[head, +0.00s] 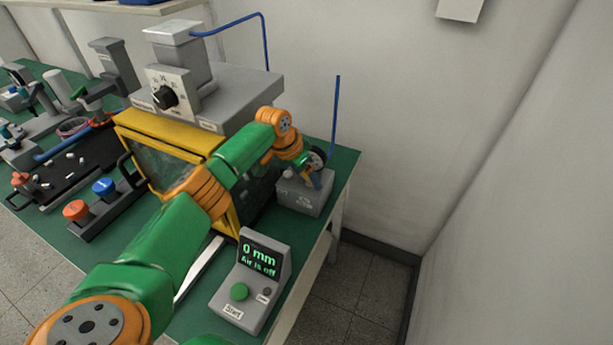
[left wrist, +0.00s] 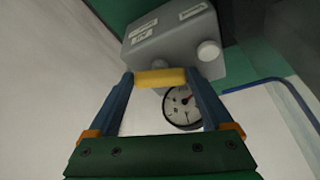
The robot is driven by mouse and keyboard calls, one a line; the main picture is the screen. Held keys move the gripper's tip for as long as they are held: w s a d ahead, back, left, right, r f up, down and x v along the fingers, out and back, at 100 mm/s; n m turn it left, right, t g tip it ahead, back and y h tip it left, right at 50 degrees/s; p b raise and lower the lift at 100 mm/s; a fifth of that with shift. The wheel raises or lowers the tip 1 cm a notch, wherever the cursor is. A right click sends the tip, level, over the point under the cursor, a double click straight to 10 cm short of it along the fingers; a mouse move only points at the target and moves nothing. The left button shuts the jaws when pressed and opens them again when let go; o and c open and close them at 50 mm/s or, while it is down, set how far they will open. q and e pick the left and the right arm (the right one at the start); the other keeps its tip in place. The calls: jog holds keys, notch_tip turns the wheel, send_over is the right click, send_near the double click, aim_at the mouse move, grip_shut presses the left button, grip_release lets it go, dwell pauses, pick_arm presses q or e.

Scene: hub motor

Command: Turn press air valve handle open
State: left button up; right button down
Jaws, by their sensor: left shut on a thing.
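The grey air valve box (head: 303,196) stands at the right end of the green table. It also shows in the left wrist view (left wrist: 172,45), with labels and a round white knob on it. A round pressure gauge (left wrist: 182,107) is beside it. My left gripper (head: 318,176) is at the box, with my arm reaching over the table. In the left wrist view its blue fingers are shut on the yellow handle (left wrist: 160,77), which lies crosswise between the fingertips. In the head view the handle is mostly hidden by the gripper. My right gripper is not in view.
A display box (head: 252,280) in front reads "0 mm" and "Air is off". A yellow-framed press (head: 170,131) stands left of the valve box. A blue hose (head: 336,115) rises behind the valve. The wall is close behind; floor is clear at right.

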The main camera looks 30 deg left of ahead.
pick_arm(q)
jog(key=shift+w+f+m+b, duration=0.15)
jog(key=shift+f+m+b, duration=0.1)
jog(key=shift+m+b, duration=0.2)
jog(key=shift+r+m+h, duration=0.2)
jog(key=shift+m+h, duration=0.1)
jog(key=shift+m, duration=0.15)
jog(key=shift+a, duration=0.1)
jog(key=o, duration=1.1)
